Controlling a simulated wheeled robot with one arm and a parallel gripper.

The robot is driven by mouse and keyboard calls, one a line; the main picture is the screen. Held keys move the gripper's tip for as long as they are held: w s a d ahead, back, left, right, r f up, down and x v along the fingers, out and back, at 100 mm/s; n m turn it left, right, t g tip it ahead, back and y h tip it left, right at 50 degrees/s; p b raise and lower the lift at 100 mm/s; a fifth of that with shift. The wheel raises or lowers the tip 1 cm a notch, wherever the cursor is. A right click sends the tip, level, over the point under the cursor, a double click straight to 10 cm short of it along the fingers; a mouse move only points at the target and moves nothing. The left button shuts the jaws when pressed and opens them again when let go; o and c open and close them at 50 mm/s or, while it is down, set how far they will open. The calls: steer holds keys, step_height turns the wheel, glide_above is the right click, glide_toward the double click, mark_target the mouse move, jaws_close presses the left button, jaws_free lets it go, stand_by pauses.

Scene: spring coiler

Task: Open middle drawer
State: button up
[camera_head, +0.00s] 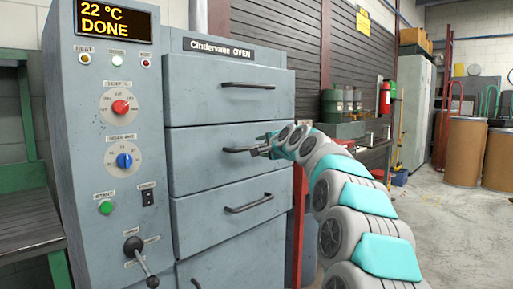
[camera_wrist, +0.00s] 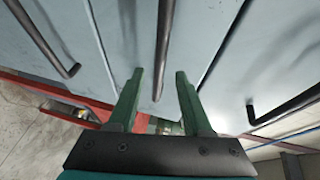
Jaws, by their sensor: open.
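The grey oven cabinet (camera_head: 185,160) has a stack of drawers with dark bar handles. The second drawer from the top (camera_head: 195,152) looks shut, flush with its neighbours. Its handle (camera_head: 237,150) shows at its left part; my gripper (camera_head: 262,145) is at its right part and hides that end. In the wrist view, my gripper (camera_wrist: 159,72) is open, with one green finger on each side of this handle (camera_wrist: 164,40). The handle's end shows between the fingers. I cannot tell whether either finger touches it.
The top drawer handle (camera_head: 247,86) and the third drawer handle (camera_head: 248,203) are above and below. A control panel (camera_head: 115,150) with knobs and a lever (camera_head: 140,258) is at left. A red post (camera_head: 299,215) stands right of the cabinet. Open floor (camera_head: 450,225) lies at right.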

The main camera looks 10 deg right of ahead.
steer(key=shift+p+x, duration=0.35)
steer(key=shift+x, duration=2.05)
steer(key=shift+c, duration=0.2)
jaws_close()
steer(key=shift+f, duration=0.1)
